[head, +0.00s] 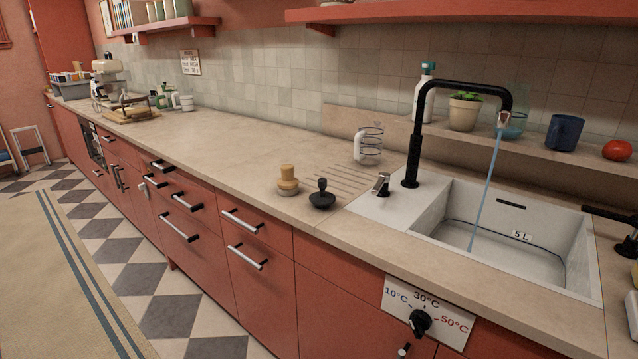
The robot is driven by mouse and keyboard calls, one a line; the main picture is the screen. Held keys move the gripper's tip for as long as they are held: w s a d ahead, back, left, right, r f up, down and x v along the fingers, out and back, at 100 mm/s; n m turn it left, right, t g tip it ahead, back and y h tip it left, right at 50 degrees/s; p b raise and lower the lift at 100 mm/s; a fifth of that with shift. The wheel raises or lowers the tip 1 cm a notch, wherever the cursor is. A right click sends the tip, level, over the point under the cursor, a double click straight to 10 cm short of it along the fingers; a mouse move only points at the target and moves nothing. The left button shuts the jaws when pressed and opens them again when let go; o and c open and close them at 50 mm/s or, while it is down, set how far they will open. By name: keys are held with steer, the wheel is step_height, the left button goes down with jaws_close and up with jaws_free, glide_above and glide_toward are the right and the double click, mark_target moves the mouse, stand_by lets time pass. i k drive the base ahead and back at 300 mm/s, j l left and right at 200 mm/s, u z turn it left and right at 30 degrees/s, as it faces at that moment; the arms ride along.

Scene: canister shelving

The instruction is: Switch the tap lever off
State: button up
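The black tap (413,150) stands at the left rear corner of the white sink (425,222), its spout arching right over the basin. A blue stream of water (487,185) runs from the spout down into the basin. A small lever (381,185), metallic with a dark part, stands on the sink's left deck, left of the tap base, and leans to one side. Which position it marks cannot be told. My gripper cannot be made out in this view.
A temperature dial (420,322) is on the cabinet front below the sink. A dark tamper-like object (321,195) and a wooden-topped one (288,181) stand left of the lever. A wire-ringed white item (360,146) stands behind. Dark objects (628,246) crowd the right edge.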

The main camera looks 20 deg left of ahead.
mark_target(384, 177)
steer(key=u, duration=0.75)
steer(key=i+j+u, duration=0.25)
steer(key=i+j, duration=0.15)
steer(key=i+j+z, duration=0.1)
steer(key=i+j, duration=0.05)
steer(key=j, duration=0.1)
